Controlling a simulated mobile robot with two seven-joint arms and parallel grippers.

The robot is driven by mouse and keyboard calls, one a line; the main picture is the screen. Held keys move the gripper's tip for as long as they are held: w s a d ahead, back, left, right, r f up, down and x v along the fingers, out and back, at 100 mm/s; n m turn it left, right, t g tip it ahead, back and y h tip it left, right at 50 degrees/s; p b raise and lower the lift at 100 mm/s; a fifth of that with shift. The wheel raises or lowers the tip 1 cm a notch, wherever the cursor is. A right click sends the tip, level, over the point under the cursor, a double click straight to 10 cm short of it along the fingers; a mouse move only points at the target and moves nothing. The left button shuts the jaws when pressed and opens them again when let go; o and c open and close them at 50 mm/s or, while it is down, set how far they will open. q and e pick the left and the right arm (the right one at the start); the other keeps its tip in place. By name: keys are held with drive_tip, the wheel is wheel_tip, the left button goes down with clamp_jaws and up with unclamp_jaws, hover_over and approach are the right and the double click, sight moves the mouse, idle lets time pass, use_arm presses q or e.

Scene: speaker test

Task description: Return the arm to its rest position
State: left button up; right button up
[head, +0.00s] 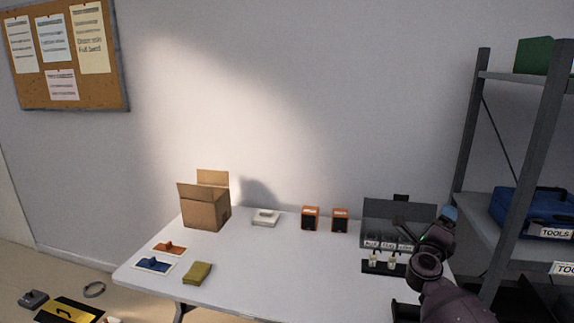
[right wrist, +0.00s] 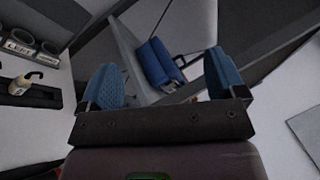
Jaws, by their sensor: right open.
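My right arm reaches in from the lower right of the head view, and its gripper (head: 446,214) is above the right end of the white table (head: 330,285). It is in front of a dark test panel (head: 385,212) and partly hides it. In the right wrist view the blue fingers of this gripper (right wrist: 164,80) are wide apart, with nothing between them. My left gripper is not in view.
The table bears an open cardboard box (head: 204,211), a white device (head: 265,217), two orange speakers (head: 310,218), orange and blue items on cards, and an olive block (head: 197,273). A shelf (head: 485,205) with a blue tool bag (head: 530,212) stands close on the right.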

drive_tip(key=w+a+n+t+y, duration=0.1)
drive_tip(key=a+n+y, duration=0.35)
drive_tip(key=n, duration=0.45)
drive_tip(key=w+a+f+n+t+y, duration=0.1)
drive_tip(key=a+n+y, duration=0.4)
drive_tip(key=n, duration=0.5)
drive_tip(key=w+a+n+t+y, duration=0.1)
drive_tip(key=a+n+y, duration=0.2)
drive_tip(key=n+y, duration=0.5)
wheel_tip(320, 180, down, 5)
drive_tip(key=d+n+g+h, duration=0.3)
drive_tip(key=n+h, duration=0.1)
drive_tip(key=n, duration=0.3)
drive_tip(key=s+f+m+g, duration=0.1)
drive_tip(key=s+f+g, duration=0.2)
drive_tip(key=s+f, duration=1.7)
drive_tip(key=s+a+f+m+g, duration=0.1)
drive_tip(key=s+f, duration=0.1)
drive_tip(key=s, duration=1.1)
drive_tip(key=s+a+f+m+g+h, duration=0.1)
drive_tip(key=s+f, duration=0.1)
drive_tip(key=s, duration=1.1)
drive_tip(key=shift+s+m+g, duration=0.2)
drive_tip(key=shift+m+g, duration=0.2)
